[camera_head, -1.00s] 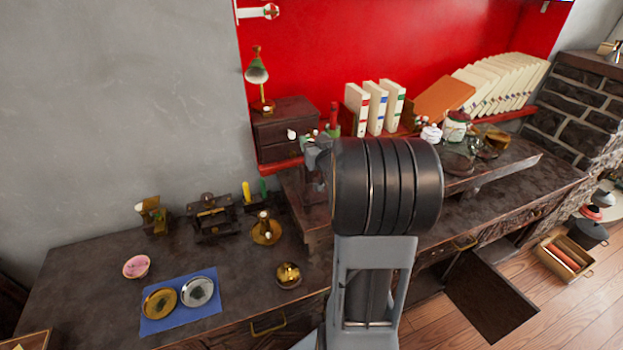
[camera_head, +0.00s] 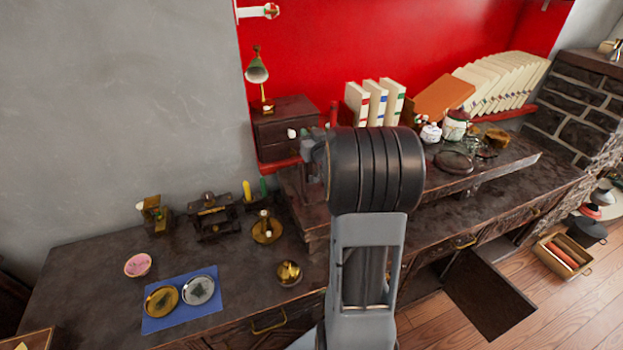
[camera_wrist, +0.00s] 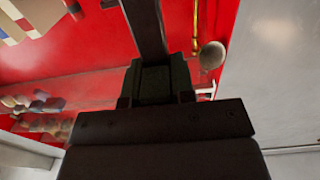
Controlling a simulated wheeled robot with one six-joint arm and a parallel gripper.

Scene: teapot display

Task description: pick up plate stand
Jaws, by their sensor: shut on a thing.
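In the wrist view my gripper (camera_wrist: 156,88) is shut on a dark, narrow bar that runs up to the top edge, which looks like part of the plate stand (camera_wrist: 145,28). Only this piece of it shows; its full shape is cut off by the frame. In the camera_head view my thick black arm link stands in front of the raised shelf and hides most of my gripper and the held stand.
A small drawer chest (camera_head: 285,127) with a green lamp (camera_head: 257,74) stands by the red wall. White books (camera_head: 375,103) and jars (camera_head: 455,125) are behind my arm. Brass pieces (camera_head: 267,228) and a blue mat (camera_head: 180,310) with two plates lie left. A cabinet door (camera_head: 488,293) hangs open.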

